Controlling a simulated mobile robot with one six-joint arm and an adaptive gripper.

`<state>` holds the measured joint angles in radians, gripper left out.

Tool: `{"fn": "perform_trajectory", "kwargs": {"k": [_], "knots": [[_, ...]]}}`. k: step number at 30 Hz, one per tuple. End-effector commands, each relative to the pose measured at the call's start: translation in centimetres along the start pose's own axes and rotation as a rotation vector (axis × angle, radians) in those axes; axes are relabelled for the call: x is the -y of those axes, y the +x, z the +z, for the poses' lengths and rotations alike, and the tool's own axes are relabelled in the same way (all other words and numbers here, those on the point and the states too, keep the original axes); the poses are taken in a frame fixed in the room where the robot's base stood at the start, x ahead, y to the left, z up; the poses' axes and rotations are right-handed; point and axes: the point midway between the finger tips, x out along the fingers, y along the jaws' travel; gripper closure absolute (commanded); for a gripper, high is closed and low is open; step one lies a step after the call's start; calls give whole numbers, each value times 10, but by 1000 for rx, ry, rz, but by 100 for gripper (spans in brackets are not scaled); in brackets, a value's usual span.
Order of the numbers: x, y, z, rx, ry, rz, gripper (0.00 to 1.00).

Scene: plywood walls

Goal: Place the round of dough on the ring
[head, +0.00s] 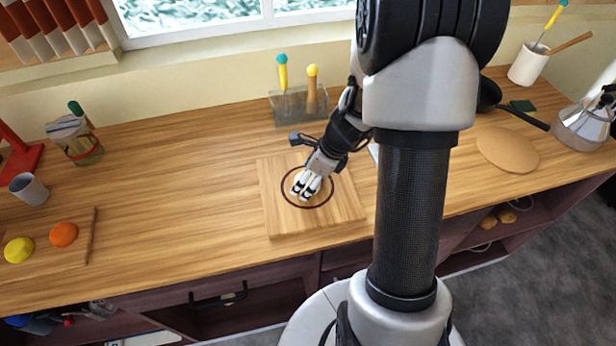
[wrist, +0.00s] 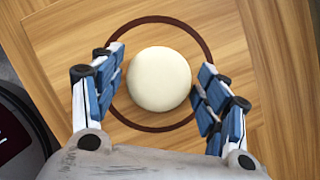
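The round of dough (wrist: 160,78) is a smooth cream-coloured ball in the wrist view. It appears inside the dark brown ring (wrist: 158,19), roughly centred; whether it rests on the surface is hard to tell. The ring (head: 282,186) is marked on a square wooden board (head: 340,216) on the bench. My gripper (wrist: 161,64) has its fingers apart on either side of the dough, with small gaps visible between fingers and dough. In the head view my gripper (head: 305,190) points down over the ring, and the dough is hidden by the fingers.
A grey holder (head: 290,106) with two tools stands behind the board. At left are an orange ball (head: 63,234), a yellow ball (head: 18,250), a thin stick (head: 91,236), a grey cup (head: 28,188) and a jar (head: 75,140). The bench between is clear.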

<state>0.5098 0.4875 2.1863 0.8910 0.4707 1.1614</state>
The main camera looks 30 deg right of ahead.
Motion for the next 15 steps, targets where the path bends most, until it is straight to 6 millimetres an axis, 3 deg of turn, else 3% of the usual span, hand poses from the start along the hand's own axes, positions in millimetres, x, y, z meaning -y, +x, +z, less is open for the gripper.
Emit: {"fn": "perform_trajectory", "kwargs": {"k": [3,15], "knots": [[0,0,0,0,0,0,21],[0,-4,2,0,0,0,21]]}}
